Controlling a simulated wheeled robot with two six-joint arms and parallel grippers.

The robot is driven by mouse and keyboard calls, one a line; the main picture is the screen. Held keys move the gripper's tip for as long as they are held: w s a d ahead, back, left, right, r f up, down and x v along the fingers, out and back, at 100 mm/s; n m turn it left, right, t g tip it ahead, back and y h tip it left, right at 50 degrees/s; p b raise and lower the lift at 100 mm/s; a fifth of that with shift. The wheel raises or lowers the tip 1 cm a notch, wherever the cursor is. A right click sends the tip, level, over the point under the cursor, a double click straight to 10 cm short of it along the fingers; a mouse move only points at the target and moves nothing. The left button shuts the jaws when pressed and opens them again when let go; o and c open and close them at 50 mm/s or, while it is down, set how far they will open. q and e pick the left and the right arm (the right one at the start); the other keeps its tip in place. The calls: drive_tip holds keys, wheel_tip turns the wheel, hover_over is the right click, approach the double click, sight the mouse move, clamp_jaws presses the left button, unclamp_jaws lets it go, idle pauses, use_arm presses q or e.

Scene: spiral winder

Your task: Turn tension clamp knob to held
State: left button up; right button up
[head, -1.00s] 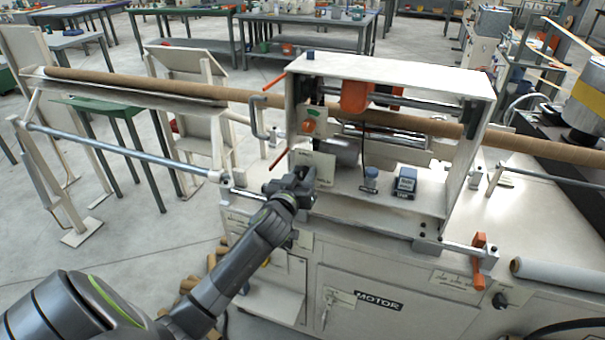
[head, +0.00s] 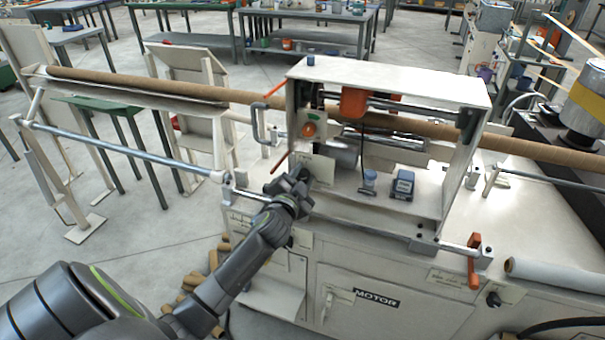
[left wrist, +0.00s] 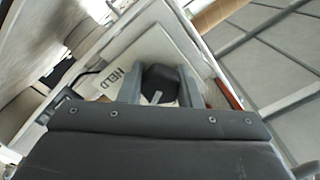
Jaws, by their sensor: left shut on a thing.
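My left gripper (head: 300,178) is at the left end of the white winding machine, in front of a pale label plate (head: 321,170). In the left wrist view its two fingers (left wrist: 158,88) are shut on a dark knob (left wrist: 160,80), one finger on each side. The knob has a short white mark on its face. The plate beside it reads HELD (left wrist: 112,78), to the left of the knob. The knob is mostly hidden behind the gripper in the head view. My right gripper is not in view.
A long brown tube (head: 540,150) runs through the machine's open frame (head: 400,78). An orange knob (head: 309,130) and a grey looped handle (head: 259,122) are just above my gripper. A blue-grey box (head: 403,185) stands on the machine bed. An orange crank (head: 474,260) is at right.

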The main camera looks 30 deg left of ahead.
use_arm(q)
drive_tip(key=m+p, duration=0.2)
drive_tip(key=m, duration=0.4)
drive_tip(key=shift+m, duration=0.3)
drive_tip(key=m+p, duration=0.2)
drive_tip(key=m, duration=0.2)
drive_tip(key=shift+m, duration=0.7)
drive_tip(key=o, duration=1)
drive_tip(key=b+v, duration=0.1)
drive_tip(key=v, duration=1.6)
drive_tip(key=shift+s+b, duration=0.25)
drive_tip(key=shift+b, duration=0.05)
